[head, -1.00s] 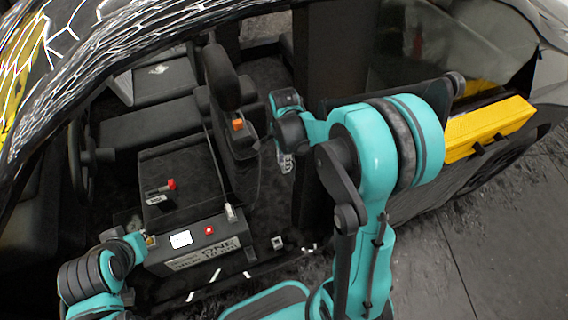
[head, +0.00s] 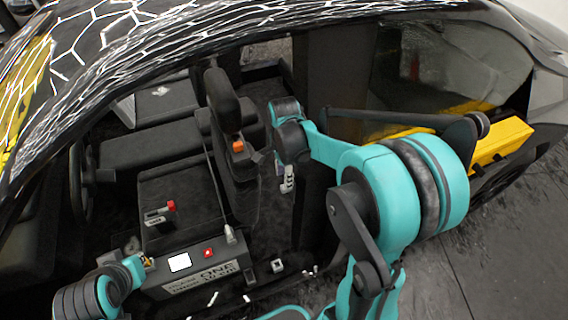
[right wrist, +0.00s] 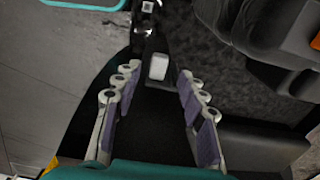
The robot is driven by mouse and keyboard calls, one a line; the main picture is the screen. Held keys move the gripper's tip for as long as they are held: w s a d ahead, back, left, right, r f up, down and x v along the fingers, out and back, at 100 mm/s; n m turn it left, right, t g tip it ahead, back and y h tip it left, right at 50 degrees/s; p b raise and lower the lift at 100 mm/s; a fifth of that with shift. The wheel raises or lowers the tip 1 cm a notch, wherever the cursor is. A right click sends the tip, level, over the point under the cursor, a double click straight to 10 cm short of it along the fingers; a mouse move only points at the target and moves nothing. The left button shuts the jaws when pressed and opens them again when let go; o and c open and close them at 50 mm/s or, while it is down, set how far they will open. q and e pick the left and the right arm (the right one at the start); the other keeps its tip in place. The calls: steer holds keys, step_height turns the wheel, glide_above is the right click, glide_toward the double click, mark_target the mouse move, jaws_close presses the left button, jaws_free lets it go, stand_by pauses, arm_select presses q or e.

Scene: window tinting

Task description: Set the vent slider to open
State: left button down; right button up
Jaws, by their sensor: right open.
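A small lever with a red knob (head: 171,206) and a pale label sits on the dark seat-like block inside the car; I cannot tell whether it is the vent slider. My right gripper (head: 288,180) points down in the door opening, right of the seat, clear of that lever. In the right wrist view its jaws (right wrist: 155,78) are open and empty. A small white block (right wrist: 158,66) on a dark surface shows between them, at unclear depth. My left gripper (head: 146,262) is at the left end of the control box; its fingers are too small to read.
The dark control box (head: 205,270) carries a white screen (head: 180,262) and a red button (head: 208,252). A seat with an orange buckle (head: 238,146) stands left of my right gripper. A yellow case (head: 502,142) is at right. The car roof edge arches above.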

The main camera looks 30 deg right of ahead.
step_height(320, 180, up, 8)
stand_by(0.6)
